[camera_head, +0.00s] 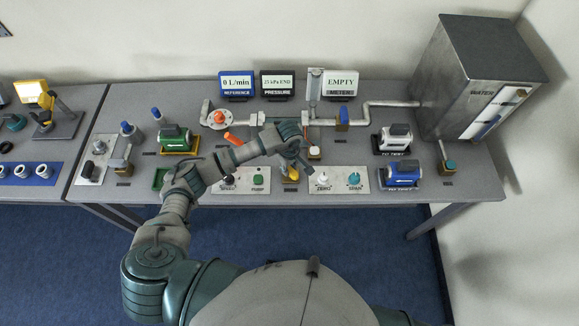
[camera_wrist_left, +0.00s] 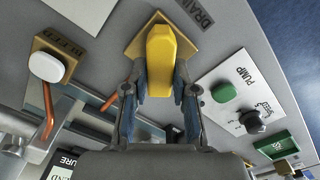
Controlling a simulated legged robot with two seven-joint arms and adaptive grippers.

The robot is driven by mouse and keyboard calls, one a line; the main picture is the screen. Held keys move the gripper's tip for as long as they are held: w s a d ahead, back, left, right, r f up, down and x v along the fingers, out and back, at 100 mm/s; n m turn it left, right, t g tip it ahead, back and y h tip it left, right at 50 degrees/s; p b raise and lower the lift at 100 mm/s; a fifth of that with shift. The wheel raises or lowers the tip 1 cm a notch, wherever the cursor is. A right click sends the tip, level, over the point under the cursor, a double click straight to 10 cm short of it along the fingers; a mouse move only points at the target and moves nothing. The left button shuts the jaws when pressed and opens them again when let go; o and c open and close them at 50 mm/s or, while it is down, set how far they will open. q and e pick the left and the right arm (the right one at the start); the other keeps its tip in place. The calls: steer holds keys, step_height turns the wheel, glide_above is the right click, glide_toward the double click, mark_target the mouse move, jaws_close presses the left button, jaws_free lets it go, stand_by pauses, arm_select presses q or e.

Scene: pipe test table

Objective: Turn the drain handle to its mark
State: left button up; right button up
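The drain handle is a yellow lever on a tan square plate beside a "DRAIN" label. In the left wrist view the handle (camera_wrist_left: 160,62) lies between my left fingertips (camera_wrist_left: 160,82), with a thin gap seeming to remain at each side. In the head view my left gripper (camera_head: 300,158) points down over the handle (camera_head: 291,173), which it partly hides. The left fingers look open around the handle, and I cannot make out contact. I cannot make out the handle's mark. My right gripper is not in view.
A panel with a green pump button (camera_head: 258,178) is left of the handle, and a ZERO/SPAN panel (camera_head: 338,182) right. An orange lever (camera_head: 233,139) and piping (camera_head: 380,104) lie behind. A metal water tank (camera_head: 450,75) stands at the right.

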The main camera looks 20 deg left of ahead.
arm_select(q)
jaws_close()
steer(key=n+b, duration=0.2)
steer(key=n, duration=0.1)
steer(key=shift+s+n, duration=0.1)
steer(key=shift+n, duration=0.3)
steer(key=n+b, duration=0.1)
steer(key=n, duration=0.3)
steer(key=shift+s+b, duration=0.1)
steer(key=shift+b, duration=0.2)
steer(key=shift+n+b, duration=0.3)
steer(key=shift+n, duration=0.8)
steer(key=shift+r, duration=0.1)
steer(key=o, duration=0.9)
jaws_free()
steer(key=shift+c, duration=0.2)
